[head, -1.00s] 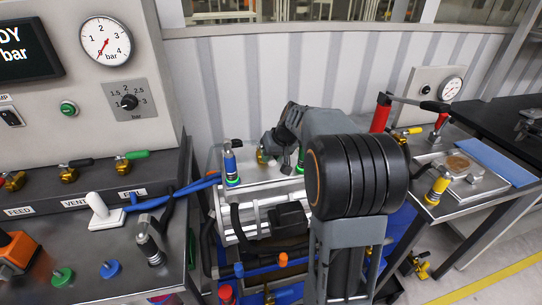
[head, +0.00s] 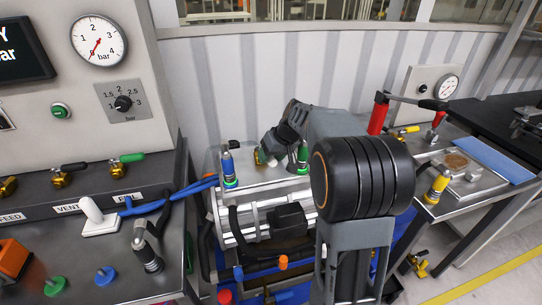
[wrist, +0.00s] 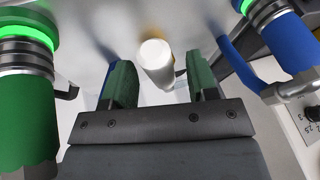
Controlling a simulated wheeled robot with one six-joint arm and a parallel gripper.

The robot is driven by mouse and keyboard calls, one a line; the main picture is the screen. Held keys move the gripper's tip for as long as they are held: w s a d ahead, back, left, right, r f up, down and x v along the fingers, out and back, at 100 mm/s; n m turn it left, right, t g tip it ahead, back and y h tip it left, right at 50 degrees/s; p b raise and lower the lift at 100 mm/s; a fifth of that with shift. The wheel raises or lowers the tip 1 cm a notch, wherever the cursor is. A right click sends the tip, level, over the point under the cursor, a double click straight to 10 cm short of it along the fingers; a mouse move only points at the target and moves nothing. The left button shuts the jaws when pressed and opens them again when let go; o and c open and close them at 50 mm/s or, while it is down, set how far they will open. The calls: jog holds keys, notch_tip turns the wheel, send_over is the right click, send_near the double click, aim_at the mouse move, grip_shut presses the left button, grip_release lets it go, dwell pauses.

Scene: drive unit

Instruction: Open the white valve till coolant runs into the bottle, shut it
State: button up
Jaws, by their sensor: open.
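The white valve's round white handle (wrist: 155,62) stands between the two fingers of my gripper (wrist: 163,80) in the wrist view. The fingers are open, with a gap on each side of the handle. A bit of brass (wrist: 180,63) shows behind it. In the head view my gripper (head: 272,148) is low over the silver drive unit (head: 240,203), between a blue coupling (head: 229,168) and a green coupling (head: 302,160). Brass (head: 259,158) shows beside the gripper there, but my arm hides most of the valve. I cannot make out the bottle or any coolant flow.
In the wrist view the green coupling (wrist: 27,110) stands close left and the blue coupling (wrist: 290,45) right, both with lit green rings. A red clamp (head: 379,113) stands on the right bench.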

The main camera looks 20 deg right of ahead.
jog(key=v, duration=1.4)
jog(key=shift+w+f, duration=0.1)
jog(key=shift+c, duration=0.3)
